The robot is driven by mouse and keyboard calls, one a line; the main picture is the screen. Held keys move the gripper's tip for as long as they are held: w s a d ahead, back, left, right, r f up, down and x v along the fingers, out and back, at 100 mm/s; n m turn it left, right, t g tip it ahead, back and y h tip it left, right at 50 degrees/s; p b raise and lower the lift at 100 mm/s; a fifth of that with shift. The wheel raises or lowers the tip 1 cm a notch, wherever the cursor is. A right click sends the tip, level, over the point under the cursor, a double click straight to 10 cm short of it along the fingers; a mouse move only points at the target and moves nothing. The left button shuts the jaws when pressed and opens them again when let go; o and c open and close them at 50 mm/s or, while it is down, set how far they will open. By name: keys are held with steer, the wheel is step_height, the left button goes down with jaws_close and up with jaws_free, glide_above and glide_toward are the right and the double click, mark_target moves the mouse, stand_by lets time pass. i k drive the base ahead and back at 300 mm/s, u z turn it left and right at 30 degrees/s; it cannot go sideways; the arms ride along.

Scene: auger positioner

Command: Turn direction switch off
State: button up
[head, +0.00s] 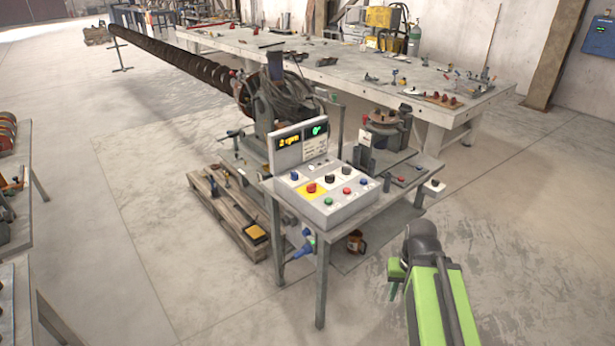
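A white control box (350,207) sits on a small metal stand. Its sloped face carries blue, red, green and black controls, including a black knob (330,179) and another dark knob (347,170). The labels are too small to read, so I cannot tell which is the direction switch. The display panel (288,140) behind them shows yellow "2 rpm" and a lit green symbol. My gripper (397,272) is at the lower right, at the end of my green and black arm, apart from the box. Its fingers are too unclear to show their state.
The metal stand (322,270) has legs on the floor. A wooden pallet (222,215) lies left of it. A long dark auger (180,58) runs back left from the machine. A large workbench (330,62) stands behind. The floor around my arm is clear.

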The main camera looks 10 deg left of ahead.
mark_target(329, 179)
steer(key=u, duration=0.4)
steer(key=i, duration=1)
steer(key=u, duration=0.05)
